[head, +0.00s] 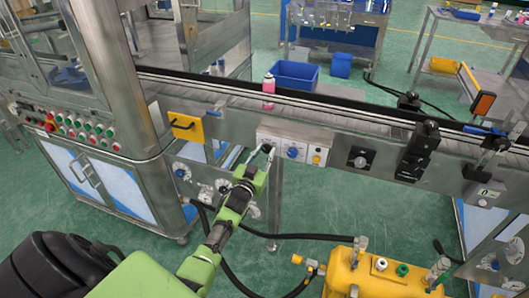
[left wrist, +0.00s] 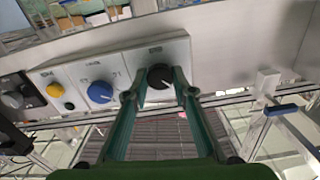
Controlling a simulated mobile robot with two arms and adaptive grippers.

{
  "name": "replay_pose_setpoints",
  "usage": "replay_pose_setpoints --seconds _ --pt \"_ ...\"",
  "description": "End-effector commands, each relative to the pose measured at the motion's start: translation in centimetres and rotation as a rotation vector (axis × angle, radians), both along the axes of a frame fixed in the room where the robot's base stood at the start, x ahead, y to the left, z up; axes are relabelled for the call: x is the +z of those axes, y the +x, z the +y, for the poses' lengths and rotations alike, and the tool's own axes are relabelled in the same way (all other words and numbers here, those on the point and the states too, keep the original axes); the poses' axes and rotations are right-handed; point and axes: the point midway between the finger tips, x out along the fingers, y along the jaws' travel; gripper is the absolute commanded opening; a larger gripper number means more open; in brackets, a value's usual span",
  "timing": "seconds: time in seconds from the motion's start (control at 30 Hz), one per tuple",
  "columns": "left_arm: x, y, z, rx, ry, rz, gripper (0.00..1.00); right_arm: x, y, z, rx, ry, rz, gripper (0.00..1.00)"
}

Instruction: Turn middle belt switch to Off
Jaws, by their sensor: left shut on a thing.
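A light grey switch panel (head: 306,142) is mounted on the side of the conveyor. It carries a black rotary knob (left wrist: 161,77), a blue knob (head: 292,152) and a yellow button (head: 316,159). In the left wrist view the blue knob (left wrist: 100,92) is beside the black one, and the yellow button (left wrist: 55,90) is farther left. My left gripper (head: 262,156) reaches up to the left end of this panel. In the left wrist view its fingers (left wrist: 160,90) are shut on the black knob, one on each side. The knob's label is too small to read.
The conveyor (head: 330,112) runs above the panel and carries a pink can (head: 268,83). Another black dial (head: 360,159) is to the right. A yellow machine (head: 375,275) with hoses stands below right. A steel cabinet (head: 110,190) with buttons stands left.

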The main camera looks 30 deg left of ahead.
Motion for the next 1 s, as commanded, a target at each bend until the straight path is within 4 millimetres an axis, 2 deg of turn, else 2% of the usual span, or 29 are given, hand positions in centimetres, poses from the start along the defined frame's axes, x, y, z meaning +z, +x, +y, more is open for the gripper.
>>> replay_pose_setpoints --seconds 0.3,0.77,0.8,0.87,1.0 --pt "-0.01 0.0 -0.04 -0.001 -0.097 -0.023 0.03 0.2 0.07 0.0 0.0 0.0 -0.001 0.4" --pt "-0.02 0.0 -0.04 0.0 -0.113 -0.027 0.03 0.2 0.11 -0.09 0.0 -0.001 -0.001 0.4" --pt "-0.02 0.0 -0.04 0.0 -0.113 -0.027 0.27 0.2 0.12 -0.11 0.0 -0.002 -0.001 0.4" --pt "-0.02 0.0 -0.04 0.0 -0.113 -0.027 0.41 0.2 0.12 -0.16 0.0 -0.002 -0.001 0.4" --pt "-0.02 0.0 -0.03 0.0 -0.112 -0.027 0.41 0.21 0.12 -0.26 0.001 -0.003 -0.002 0.4"
